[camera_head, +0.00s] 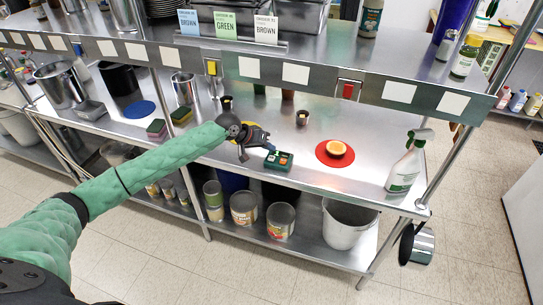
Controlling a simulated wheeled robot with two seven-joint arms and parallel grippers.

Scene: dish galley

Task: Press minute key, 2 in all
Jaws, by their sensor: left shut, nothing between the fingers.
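A small dark green device with small keys (279,160) lies on the steel counter near its front edge, in the middle of the head view. Its separate keys are too small to tell which is the minute key. My left gripper (270,147) is shut and empty. Its tips point right and end just behind and left of the device's upper left corner. I cannot tell whether the tips touch it. My right gripper is not in view.
Right of the device is a red round mat (322,156) with an orange-topped item (336,149). A spray bottle (407,165) stands at the right end. A small metal cup (302,118) stands behind. An upper shelf (300,77) overhangs the counter's back.

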